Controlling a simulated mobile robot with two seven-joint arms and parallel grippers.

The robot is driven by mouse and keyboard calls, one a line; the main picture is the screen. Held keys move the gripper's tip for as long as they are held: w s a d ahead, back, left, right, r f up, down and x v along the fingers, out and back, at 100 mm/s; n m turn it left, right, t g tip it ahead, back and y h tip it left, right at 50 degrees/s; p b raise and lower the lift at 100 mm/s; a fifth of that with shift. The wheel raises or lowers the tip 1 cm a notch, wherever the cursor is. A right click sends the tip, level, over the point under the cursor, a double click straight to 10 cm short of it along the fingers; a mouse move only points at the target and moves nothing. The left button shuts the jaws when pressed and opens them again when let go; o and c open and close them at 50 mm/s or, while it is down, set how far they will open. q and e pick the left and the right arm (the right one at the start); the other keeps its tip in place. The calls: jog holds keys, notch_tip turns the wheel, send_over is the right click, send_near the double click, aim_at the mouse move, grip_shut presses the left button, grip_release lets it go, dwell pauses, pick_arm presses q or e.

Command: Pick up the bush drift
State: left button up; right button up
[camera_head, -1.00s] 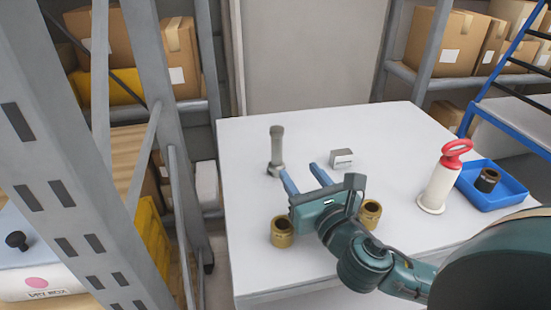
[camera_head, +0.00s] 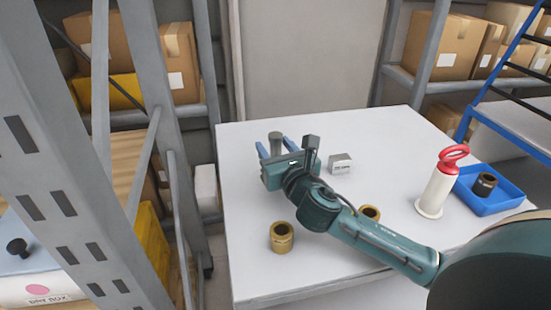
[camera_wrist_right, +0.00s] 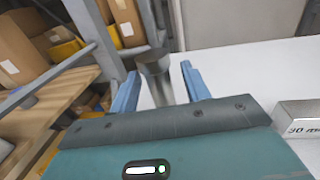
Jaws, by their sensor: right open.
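The bush drift, a grey metal cylinder with a wider head (camera_head: 276,142), stands upright near the far left of the white table (camera_head: 390,135). Its lower part is hidden behind my right gripper. My right gripper (camera_head: 274,148) is open, with its two blue fingers on either side of the drift. In the right wrist view the drift (camera_wrist_right: 155,75) rises between the fingertips of my right gripper (camera_wrist_right: 160,82), with a visible gap on the right; contact on the left cannot be told. My left gripper is not in view.
A small metal block (camera_head: 340,164) stands right of the gripper. Brass bushes (camera_head: 282,237) and (camera_head: 371,213) stand nearer the front. A white tool with a red handle (camera_head: 440,183) and a blue tray (camera_head: 491,203) holding a dark bush (camera_head: 485,184) are at right. A grey rack stands left.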

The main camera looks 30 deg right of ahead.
jog(key=shift+c, duration=0.4)
jog(key=shift+r, duration=0.1)
grip_shut()
